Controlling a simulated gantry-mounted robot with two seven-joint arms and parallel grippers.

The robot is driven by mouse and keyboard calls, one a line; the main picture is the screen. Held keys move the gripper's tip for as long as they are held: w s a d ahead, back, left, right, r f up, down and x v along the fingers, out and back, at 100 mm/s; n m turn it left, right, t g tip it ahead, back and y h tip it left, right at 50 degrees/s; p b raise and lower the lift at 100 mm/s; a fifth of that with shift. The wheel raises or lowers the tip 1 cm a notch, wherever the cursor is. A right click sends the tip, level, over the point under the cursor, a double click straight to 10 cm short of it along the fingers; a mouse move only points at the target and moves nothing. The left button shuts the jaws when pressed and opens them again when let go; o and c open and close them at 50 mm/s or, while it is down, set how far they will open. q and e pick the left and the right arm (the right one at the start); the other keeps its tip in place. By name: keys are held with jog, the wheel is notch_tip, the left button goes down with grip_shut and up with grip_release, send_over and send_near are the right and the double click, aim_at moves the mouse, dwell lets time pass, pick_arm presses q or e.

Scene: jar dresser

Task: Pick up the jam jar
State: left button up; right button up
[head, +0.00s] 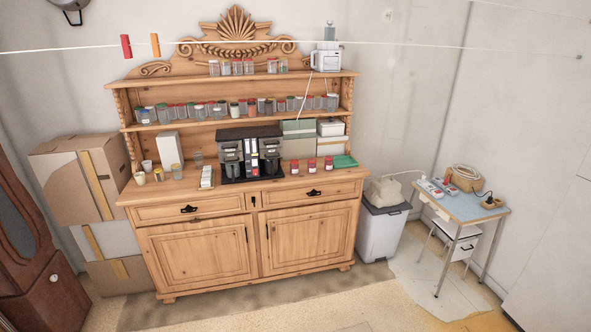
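Three small jars with red contents or labels stand upright in a row on the right part of the wooden dresser's counter: a left jar (295,168), a middle jar (311,166) and a right jar (328,163). They look like jam jars, but their labels are too small to read. The dresser (200,254) stands against the back wall, its doors and drawers shut. Many more small jars (235,108) line its shelves, and I cannot tell their contents. Neither of my grippers shows in the head view.
A coffee machine (249,153) stands mid-counter, with a white box (207,178) and cups (159,174) to its left. A green cloth (344,161) lies right of the red jars. Cardboard boxes (82,177), a bin (381,230) and a small table (468,208) flank the dresser. Floor in front is clear.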

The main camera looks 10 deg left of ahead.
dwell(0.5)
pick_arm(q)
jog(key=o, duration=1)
